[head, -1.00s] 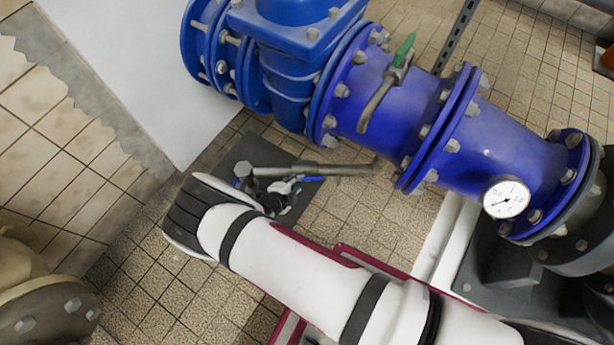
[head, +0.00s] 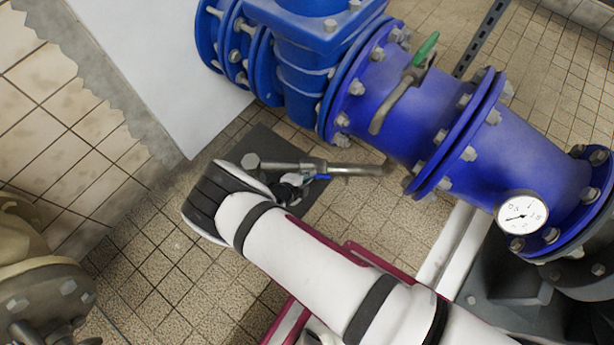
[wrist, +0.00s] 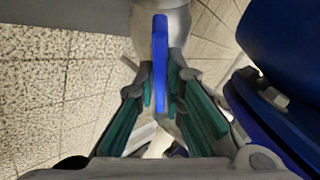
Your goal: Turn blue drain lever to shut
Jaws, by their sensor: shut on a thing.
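The blue drain lever (wrist: 160,45) is a flat, narrow blue bar. In the wrist view it runs lengthwise between the two finger pads of my gripper (wrist: 160,88), with its far end reaching past the tips against a grey pipe. My gripper is shut on it, one green-lined finger on each side. In the head view a small bit of the blue lever (head: 322,178) shows beside the small grey drain pipe (head: 345,169). My gripper (head: 297,184) is there too, low by the pipe and mostly hidden behind my white arm. The lever's pivot is hidden.
A large blue pipe (head: 400,115) with bolted flanges runs just above and to the right. It carries a green-handled valve (head: 425,50) and a round gauge (head: 521,213). A white panel (head: 150,70) stands at left. Tiled floor (head: 160,270) is open at lower left.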

